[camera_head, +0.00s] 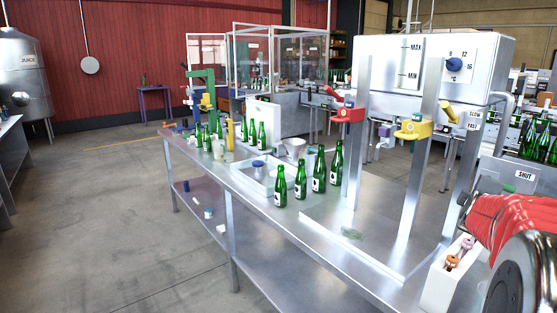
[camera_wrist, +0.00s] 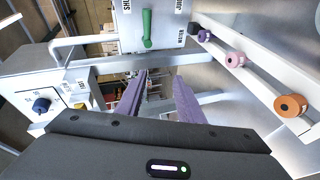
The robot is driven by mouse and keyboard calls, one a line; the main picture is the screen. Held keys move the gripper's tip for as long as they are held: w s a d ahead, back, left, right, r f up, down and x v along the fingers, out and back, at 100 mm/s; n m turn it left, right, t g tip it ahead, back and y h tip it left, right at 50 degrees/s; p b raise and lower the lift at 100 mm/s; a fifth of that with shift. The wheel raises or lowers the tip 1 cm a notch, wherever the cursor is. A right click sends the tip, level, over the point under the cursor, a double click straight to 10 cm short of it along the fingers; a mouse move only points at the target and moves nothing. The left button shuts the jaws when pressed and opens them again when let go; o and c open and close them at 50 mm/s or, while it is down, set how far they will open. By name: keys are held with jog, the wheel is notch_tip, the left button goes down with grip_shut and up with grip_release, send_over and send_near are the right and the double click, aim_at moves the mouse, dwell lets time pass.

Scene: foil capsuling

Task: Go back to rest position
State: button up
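My gripper (camera_wrist: 160,76) shows in the wrist view with its two purple fingers apart and nothing between them. It is tilted over the machine area, with a green lever (camera_wrist: 147,30) beyond the fingertips. In the head view my red arm fills the lower right corner, and the gripper itself is out of that picture. No object is held.
A metal table (camera_head: 262,225) carries several green bottles (camera_head: 319,170). A machine with a red clamp (camera_head: 347,114) and a yellow clamp (camera_head: 413,129) stands near my arm. A white rail (camera_wrist: 262,87) with coloured rollers (camera_wrist: 291,105) lies right in the wrist view. Floor at left is clear.

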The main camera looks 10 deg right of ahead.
jog(key=a+f+m+y, duration=0.3)
jog(key=a+y, duration=0.5)
jog(key=a, duration=2.3)
jog(key=s+a+f+m+g+y, duration=0.1)
jog(key=s+a+f+g, duration=0.1)
jog(key=s+a+f, duration=0.3)
jog(key=s+a+f+m+g+y, duration=0.2)
jog(key=s+a+f, duration=0.3)
jog(key=s+a, duration=0.8)
jog(key=shift+s+a, duration=0.2)
jog(key=shift+a, duration=0.3)
jog(key=shift+d+f, duration=0.1)
